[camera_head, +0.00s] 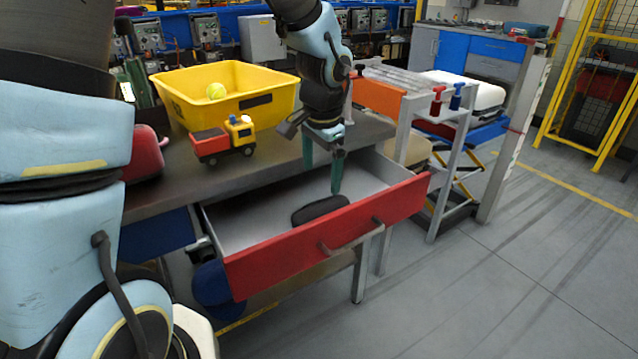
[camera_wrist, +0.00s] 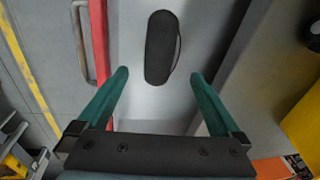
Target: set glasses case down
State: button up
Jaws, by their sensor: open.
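The glasses case (camera_head: 320,209) is a dark, rounded, elongated case. It lies flat on the floor of the open red-fronted drawer (camera_head: 290,253), close to the front panel. In the wrist view the case (camera_wrist: 161,48) lies on the pale drawer floor, beyond the fingertips and between their lines. My gripper (camera_head: 323,177) has green fingers and is above the right part of the drawer, apart from the case. In the wrist view my gripper (camera_wrist: 160,75) is open, with nothing between its fingers.
The table (camera_head: 265,170) above the drawer holds a yellow bin (camera_head: 270,98) with a tennis ball (camera_head: 216,90), a toy truck (camera_head: 222,140) and a red object (camera_head: 147,153) at left. A metal rack (camera_head: 450,140) stands to the right. The drawer floor around the case is clear.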

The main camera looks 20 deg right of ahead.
jog(key=a+n, duration=0.4)
jog(key=a, duration=0.5)
jog(key=s+a+r+n, duration=0.1)
jog(key=a+n, duration=0.4)
jog(key=a, duration=0.5)
jog(key=a+n, duration=0.4)
jog(key=a, duration=0.6)
jog(key=shift+s+a+r+n, duration=0.2)
jog(key=shift+s+a+n, duration=0.05)
jog(key=shift+s+n, duration=0.15)
notch_tip(320, 180, up, 5)
jog(key=p, duration=0.5)
jog(key=shift+w+r, duration=0.1)
jog(key=shift+r, duration=0.05)
